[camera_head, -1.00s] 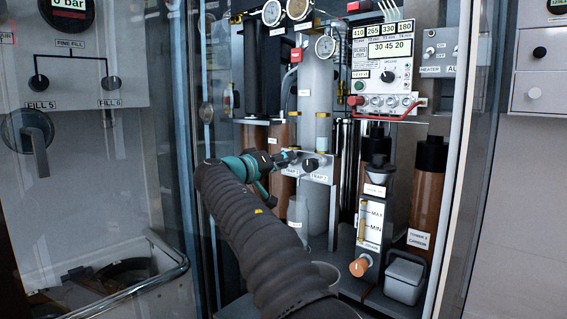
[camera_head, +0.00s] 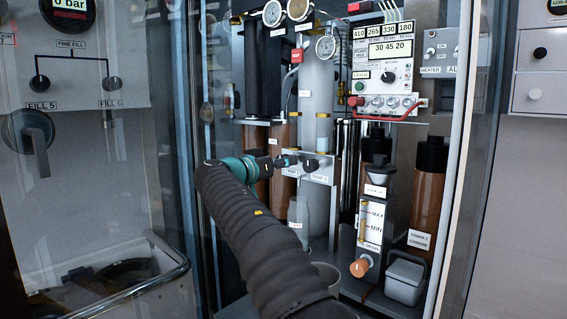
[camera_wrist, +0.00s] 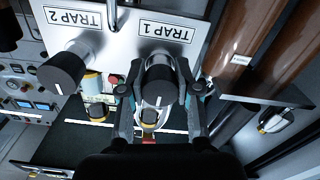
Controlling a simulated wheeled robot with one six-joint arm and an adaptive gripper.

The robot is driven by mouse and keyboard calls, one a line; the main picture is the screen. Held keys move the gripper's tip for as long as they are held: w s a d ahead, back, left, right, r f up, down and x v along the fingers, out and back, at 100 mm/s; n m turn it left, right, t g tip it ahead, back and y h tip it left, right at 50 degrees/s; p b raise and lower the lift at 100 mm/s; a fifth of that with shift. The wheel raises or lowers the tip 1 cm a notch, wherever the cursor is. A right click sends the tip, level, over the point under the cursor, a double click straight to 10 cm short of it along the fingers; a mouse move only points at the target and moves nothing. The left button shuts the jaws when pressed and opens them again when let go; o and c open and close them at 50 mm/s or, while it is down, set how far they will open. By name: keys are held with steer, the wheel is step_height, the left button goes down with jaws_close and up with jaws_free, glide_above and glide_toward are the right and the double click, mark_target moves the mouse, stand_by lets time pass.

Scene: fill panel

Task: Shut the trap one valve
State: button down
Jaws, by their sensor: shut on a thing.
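The trap one valve is a dark round knob with a white line (camera_wrist: 160,78) beside the TRAP 1 label in the wrist view, which shows the panel upside down. The white line on the knob points down in that picture. My gripper (camera_wrist: 160,106) is shut on this knob, one finger on each side. In the head view my gripper (camera_head: 284,160) reaches the small grey valve plate (camera_head: 322,179) from the left and mostly hides the trap one knob. The trap two knob (camera_wrist: 64,70) stands beside it, apart from my fingers, and also shows in the head view (camera_head: 311,165).
A tall grey cylinder (camera_head: 315,95) with gauges stands behind the valves. Brown columns (camera_wrist: 270,45) stand close to the trap one side. A control box (camera_head: 385,70) and a drain unit (camera_head: 372,220) are to the right. The cabinet door (camera_head: 100,170) is at left.

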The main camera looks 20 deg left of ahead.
steer(key=shift+f, duration=0.1)
steer(key=c, duration=0.8)
jaws_free()
steer(key=v, duration=0.7)
steer(key=shift+s+a, duration=0.1)
steer(key=shift+s, duration=0.15)
steer(key=shift+s, duration=0.1)
